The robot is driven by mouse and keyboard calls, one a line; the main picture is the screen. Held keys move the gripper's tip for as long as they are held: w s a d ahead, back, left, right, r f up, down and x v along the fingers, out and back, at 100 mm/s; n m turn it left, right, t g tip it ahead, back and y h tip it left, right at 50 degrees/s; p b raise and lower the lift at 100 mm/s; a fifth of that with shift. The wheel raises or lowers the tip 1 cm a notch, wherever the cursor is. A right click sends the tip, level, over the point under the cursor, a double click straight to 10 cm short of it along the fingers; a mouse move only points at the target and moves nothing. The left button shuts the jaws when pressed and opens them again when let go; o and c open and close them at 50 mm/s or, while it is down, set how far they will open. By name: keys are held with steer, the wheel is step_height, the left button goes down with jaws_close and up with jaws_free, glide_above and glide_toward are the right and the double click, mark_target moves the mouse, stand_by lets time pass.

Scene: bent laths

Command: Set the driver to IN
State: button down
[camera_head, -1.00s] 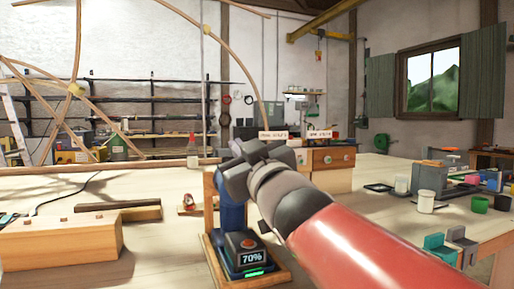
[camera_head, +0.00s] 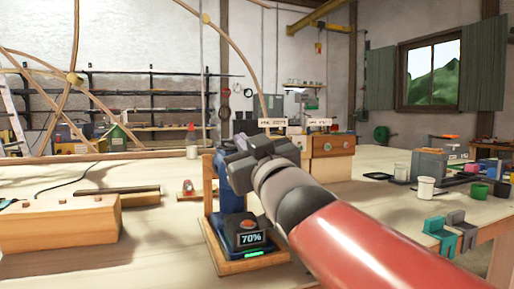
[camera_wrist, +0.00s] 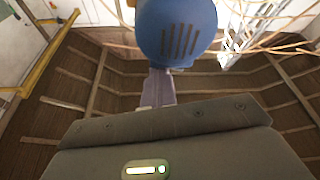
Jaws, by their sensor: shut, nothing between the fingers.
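The driver (camera_head: 228,196) is blue and stands upright in the head view, on a dark base with an orange button and a display reading 70%. The base sits on a wooden tray (camera_head: 213,248). My gripper (camera_head: 236,168) is shut and empty at the driver's upper part and hides much of it. In the wrist view the driver's rounded blue end (camera_wrist: 177,30) with dark vent slots fills the top middle. My gripper's narrow grey fingers (camera_wrist: 158,88) reach up to its lower edge; I cannot tell whether they touch. No IN marking on the driver can be read.
A wooden block (camera_head: 60,222) lies at the left and a wooden drawer box (camera_head: 330,150) stands behind my arm. White cups, a green cup (camera_head: 479,190) and teal and grey clamps (camera_head: 440,232) are at the right. The tabletop in front of the block is clear.

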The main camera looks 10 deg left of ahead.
step_height(320, 180, up, 4)
steer(key=p, duration=0.3)
steer(key=b+v, duration=0.2)
steer(key=v, duration=0.8)
steer(key=shift+s+a, duration=0.3)
steer(key=shift+a, duration=0.1)
